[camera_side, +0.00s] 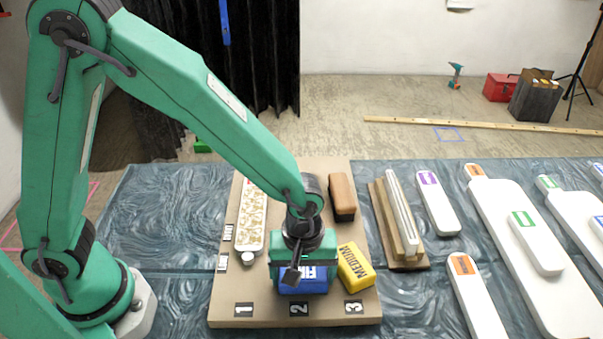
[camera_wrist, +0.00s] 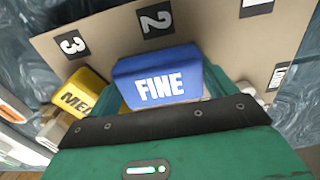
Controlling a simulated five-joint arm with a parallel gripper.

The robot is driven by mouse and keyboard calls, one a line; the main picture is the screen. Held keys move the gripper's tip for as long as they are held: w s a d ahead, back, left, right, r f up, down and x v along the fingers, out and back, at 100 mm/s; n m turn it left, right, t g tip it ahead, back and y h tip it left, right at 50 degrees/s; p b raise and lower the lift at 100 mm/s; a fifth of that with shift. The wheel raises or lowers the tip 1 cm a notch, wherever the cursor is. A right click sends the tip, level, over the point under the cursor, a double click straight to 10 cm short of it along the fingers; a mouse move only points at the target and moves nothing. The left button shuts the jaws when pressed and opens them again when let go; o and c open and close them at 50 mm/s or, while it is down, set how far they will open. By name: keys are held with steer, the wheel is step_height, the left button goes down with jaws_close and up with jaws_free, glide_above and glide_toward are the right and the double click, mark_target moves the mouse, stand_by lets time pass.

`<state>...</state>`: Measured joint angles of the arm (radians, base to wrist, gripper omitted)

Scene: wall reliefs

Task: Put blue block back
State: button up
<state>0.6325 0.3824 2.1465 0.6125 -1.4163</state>
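The blue block (camera_side: 303,281), marked FINE, is at the front middle of the tan board (camera_side: 242,311), just behind the label 2. In the wrist view the blue block (camera_wrist: 160,78) lies between my green fingers, its lettering facing the camera. My gripper (camera_side: 303,266) points down and flanks the block on both sides; it appears shut on it. The finger contact is partly hidden, and I cannot tell whether the block touches the board. In the wrist view my gripper (camera_wrist: 170,100) fills the lower part.
A yellow MEDIUM block (camera_side: 355,267) sits tilted close on the right, behind label 3. A brown block (camera_side: 342,197) lies farther back. A wooden piece with pale bars (camera_side: 400,220) and white labelled pieces (camera_side: 437,203) lie right.

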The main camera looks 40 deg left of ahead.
steer(key=shift+o, duration=0.5)
steer(key=shift+r, duration=0.1)
step_height(320, 180, up, 12)
stand_by(0.5)
steer(key=shift+r, duration=0.1)
stand_by(0.4)
steer(key=s+a+r+m+t, duration=0.2)
steer(key=a+r+m, duration=0.1)
steer(key=a, duration=0.4)
steer(key=s+a+r+m+t, duration=0.1)
steer(key=s+a+r+m, duration=0.2)
steer(key=a, duration=0.4)
steer(key=s+a+r+m+t, duration=0.2)
steer(key=a+r+m, duration=0.1)
steer(key=a, duration=0.5)
steer(key=shift+s+r+t, duration=0.15)
steer(key=shift+s+t, duration=0.15)
steer(key=shift+s, duration=0.05)
